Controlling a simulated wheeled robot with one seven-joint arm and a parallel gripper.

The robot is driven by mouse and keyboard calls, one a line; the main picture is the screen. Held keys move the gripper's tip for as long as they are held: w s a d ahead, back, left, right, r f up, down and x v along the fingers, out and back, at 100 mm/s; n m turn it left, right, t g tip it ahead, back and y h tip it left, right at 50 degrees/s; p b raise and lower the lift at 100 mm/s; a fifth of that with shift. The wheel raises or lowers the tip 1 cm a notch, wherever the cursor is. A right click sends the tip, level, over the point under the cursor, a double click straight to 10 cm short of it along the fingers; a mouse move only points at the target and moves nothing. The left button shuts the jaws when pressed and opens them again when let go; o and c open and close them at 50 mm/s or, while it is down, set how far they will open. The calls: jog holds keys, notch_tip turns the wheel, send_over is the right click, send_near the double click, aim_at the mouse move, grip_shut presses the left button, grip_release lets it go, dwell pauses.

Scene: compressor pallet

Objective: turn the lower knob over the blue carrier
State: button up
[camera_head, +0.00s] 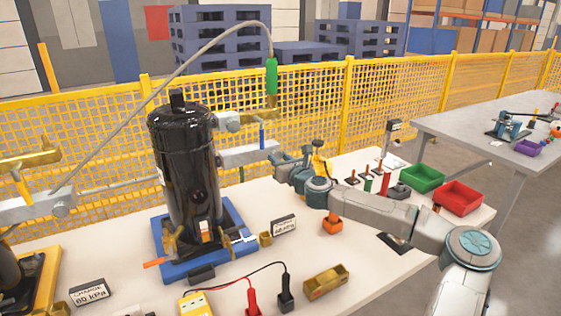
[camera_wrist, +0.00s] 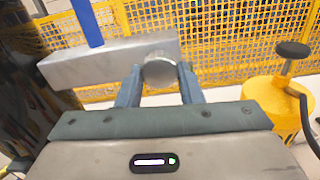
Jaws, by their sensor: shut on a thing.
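The blue carrier (camera_head: 243,240) lies on the pale bench under a tall black compressor (camera_head: 185,170). A grey bar (camera_head: 245,156) sticks out to the right of the compressor. The lower knob (camera_wrist: 160,70) is a round grey metal piece in front of this bar in the wrist view. My gripper (camera_wrist: 159,82) is shut on the knob, with one blue-grey finger on each side of it. In the head view my gripper (camera_head: 279,160) is at the bar's right end and hides the knob.
A grey hose with a green grip (camera_head: 271,76) arches over the compressor. A yellow fixture (camera_wrist: 275,105) with a black top stands close right of my gripper. Green (camera_head: 421,178) and red bins (camera_head: 458,197) stand at the bench's right. A yellow fence (camera_head: 300,110) runs behind.

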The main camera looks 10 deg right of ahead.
dwell(0.4)
jog(key=o, duration=1)
jog(key=shift+c, duration=0.2)
jog(key=b+v, duration=0.1)
jog(key=v, duration=1.2)
jog(key=shift+s, duration=0.35)
jog(key=shift+d+r, duration=0.15)
jog(key=shift+r, duration=0.05)
